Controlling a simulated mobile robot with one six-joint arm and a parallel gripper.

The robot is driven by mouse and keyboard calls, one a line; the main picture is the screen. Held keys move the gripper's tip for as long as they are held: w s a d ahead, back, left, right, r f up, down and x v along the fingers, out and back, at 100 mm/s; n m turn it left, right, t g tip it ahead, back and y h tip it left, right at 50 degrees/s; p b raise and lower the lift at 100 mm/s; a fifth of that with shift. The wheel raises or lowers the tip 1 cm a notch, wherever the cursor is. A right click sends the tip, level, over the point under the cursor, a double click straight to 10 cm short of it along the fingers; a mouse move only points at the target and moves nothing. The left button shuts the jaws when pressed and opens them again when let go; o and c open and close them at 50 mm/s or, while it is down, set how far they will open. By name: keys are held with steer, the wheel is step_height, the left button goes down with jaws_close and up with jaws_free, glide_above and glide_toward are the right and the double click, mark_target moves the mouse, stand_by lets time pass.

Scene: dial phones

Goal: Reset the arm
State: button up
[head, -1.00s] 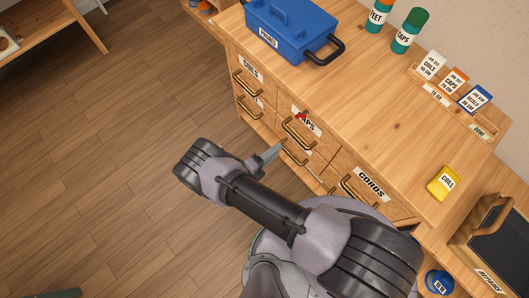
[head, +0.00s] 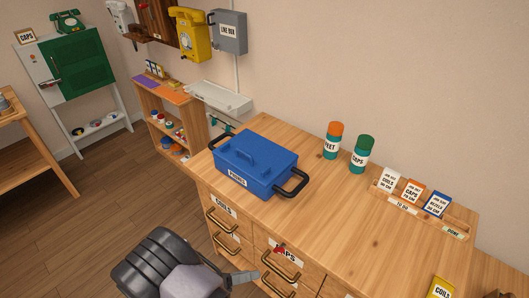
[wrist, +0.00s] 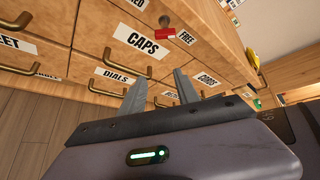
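My gripper (wrist: 158,88) is open in the wrist view, its two grey fingers apart with nothing between them. It points at the wooden drawer front, below the CAPS label (wrist: 142,40) and near the DIALS label (wrist: 117,76). In the head view my arm is at the bottom edge, mostly cut off. A grey finger (head: 244,277) shows just in front of the drawers, left of the CAPS drawer handle (head: 282,264). In that view I cannot tell whether it touches the cabinet.
Brass drawer handles (wrist: 127,63) jut out near my gripper. Floor (head: 90,235) at left is clear.

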steer(key=w+d+r+m+g+y, duration=0.1)
steer(key=d+r+m+g+y, duration=0.15)
steer(key=r+m, duration=0.4)
steer(key=w+d+r+m+g+y, duration=0.1)
steer(key=d+r+m+g, duration=0.2)
steer(key=r+m, duration=0.35)
steer(key=s+d+r+m+t+y, duration=0.1)
steer(key=s+d+r+m+y, duration=0.2)
steer(key=r+m, duration=0.5)
steer(key=s+d+r+m+t+y, duration=0.2)
steer(key=s+d+r+m+y, duration=0.1)
steer(key=r+m, duration=0.5)
steer(key=s+d+r+m+t+y, duration=0.2)
steer(key=s+d+r+m+y, duration=0.2)
steer(key=r+m, duration=0.4)
steer(key=shift+s+d+r+m, duration=0.15)
steer(key=shift+s+d+m, duration=0.55)
steer(key=shift+s+m, duration=0.55)
steer(key=shift+t, duration=0.25)
